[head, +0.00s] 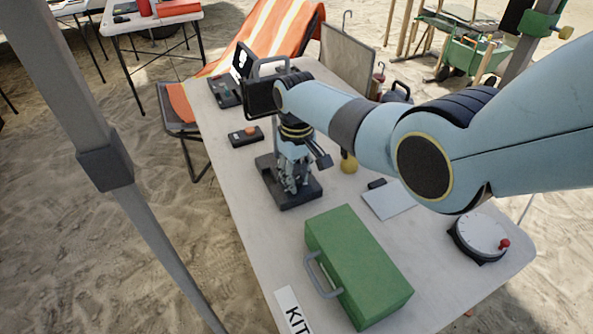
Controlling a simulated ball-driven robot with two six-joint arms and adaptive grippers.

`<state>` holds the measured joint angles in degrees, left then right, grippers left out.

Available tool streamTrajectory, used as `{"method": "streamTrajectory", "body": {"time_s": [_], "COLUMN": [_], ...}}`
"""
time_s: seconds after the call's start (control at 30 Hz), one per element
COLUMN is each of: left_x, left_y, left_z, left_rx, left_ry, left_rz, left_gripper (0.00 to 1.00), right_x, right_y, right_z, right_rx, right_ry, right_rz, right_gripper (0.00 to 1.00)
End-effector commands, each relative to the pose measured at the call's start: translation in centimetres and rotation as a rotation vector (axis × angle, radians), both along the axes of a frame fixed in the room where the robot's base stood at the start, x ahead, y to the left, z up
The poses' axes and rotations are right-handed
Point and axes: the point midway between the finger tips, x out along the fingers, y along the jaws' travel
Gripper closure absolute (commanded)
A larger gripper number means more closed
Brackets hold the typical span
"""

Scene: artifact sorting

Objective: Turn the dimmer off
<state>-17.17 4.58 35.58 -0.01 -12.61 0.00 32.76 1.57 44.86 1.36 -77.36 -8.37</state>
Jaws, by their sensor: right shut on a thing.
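My right gripper (292,187) points down over a black device with a flat base (310,192) on the white table. Its fingers are shut on a part of that device, and they hide the part they hold. A small dark box with an orange knob or button (247,136) lies to the left of and behind the gripper, apart from it. I cannot tell for sure from this view which of these is the dimmer. My left gripper is not in view.
A green case (357,262) with a grey handle stands in front of the gripper. A round white dial (482,234) with a red knob sits at the right corner. Dark equipment stands behind.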

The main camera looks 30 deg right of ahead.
Motion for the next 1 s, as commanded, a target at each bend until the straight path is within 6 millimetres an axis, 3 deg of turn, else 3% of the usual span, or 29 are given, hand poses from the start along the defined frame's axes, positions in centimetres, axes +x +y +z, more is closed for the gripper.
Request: {"method": "streamTrajectory", "body": {"time_s": [1.0], "left_x": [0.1], "left_y": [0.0], "left_z": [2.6], "left_rx": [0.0], "left_ry": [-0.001], "left_rz": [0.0], "left_gripper": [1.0], "right_x": [0.2], "right_y": [0.0], "right_z": [0.1], "right_rx": [0.0], "right_ry": [-0.003], "right_rz": [0.964], "right_gripper": [1.0]}}
